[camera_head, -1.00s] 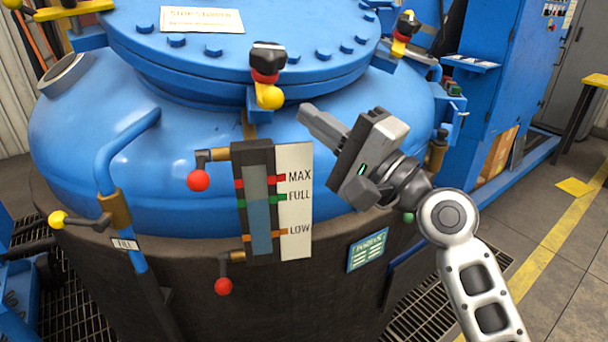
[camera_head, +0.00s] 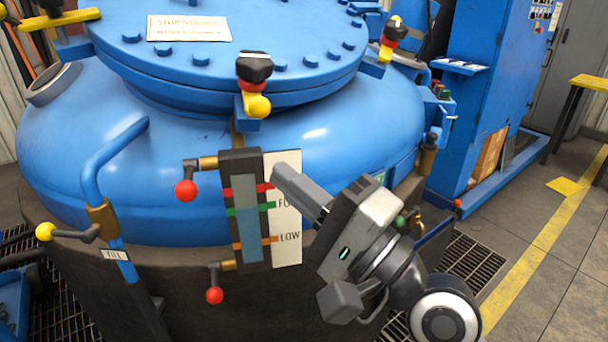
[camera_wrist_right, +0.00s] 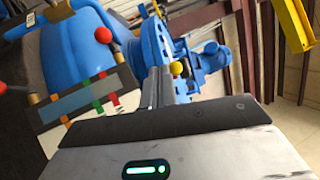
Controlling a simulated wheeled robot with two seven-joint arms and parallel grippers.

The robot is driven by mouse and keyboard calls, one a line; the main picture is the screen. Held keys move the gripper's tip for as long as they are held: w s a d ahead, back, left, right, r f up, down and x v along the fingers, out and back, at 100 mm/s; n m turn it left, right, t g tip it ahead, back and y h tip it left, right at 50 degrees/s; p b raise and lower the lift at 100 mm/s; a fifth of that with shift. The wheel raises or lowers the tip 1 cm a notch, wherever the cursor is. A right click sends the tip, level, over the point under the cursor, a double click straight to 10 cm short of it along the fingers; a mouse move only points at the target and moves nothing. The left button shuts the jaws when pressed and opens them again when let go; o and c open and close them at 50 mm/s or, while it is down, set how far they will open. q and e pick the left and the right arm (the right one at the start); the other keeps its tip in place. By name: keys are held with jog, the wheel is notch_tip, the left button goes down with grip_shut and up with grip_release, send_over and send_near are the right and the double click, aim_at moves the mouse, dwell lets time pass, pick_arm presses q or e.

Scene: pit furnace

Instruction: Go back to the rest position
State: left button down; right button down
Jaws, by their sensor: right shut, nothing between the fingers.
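My right gripper (camera_head: 280,172) is in front of the furnace's level gauge in the head view, its fingers pointing up and left. The fingers are shut with nothing between them. They cover part of the gauge's white scale plate (camera_head: 287,250), hiding the MAX label and part of FULL. In the right wrist view the closed fingers (camera_wrist_right: 158,75) point toward the blue vessel fittings. I cannot tell whether the fingertips touch the plate. My left gripper is not in view.
The blue furnace vessel (camera_head: 230,160) fills the left and middle. Valve handles with red knobs (camera_head: 186,191) and a yellow knob (camera_head: 46,231) stick out from it. A blue cabinet (camera_head: 490,90) stands at right. Open floor (camera_head: 560,280) with a yellow line lies at lower right.

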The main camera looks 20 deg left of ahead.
jog(key=s+d+f+n+h, duration=0.1)
jog(key=d+f+n+h, duration=0.1)
jog(key=d+f+h, duration=0.65)
jog(key=d+f+n+h, duration=0.2)
jog(key=d+f, duration=0.3)
jog(key=f, duration=0.8)
jog(key=s+d+f+n+g+h, duration=0.2)
jog(key=s+d+f+h, duration=0.35)
jog(key=d, duration=0.45)
jog(key=s+d+f+n+g+h, duration=0.15)
jog(key=s+d+f+h, duration=0.25)
jog(key=s+d+f, duration=0.45)
jog(key=w+a+f+t+y, duration=0.2)
jog(key=w+a+f+t, duration=0.1)
jog(key=w+t, duration=0.3)
jog(key=shift+w+a+f+y, duration=0.15)
jog(key=shift+w+a+y, duration=0.15)
jog(key=shift+w+a, duration=0.45)
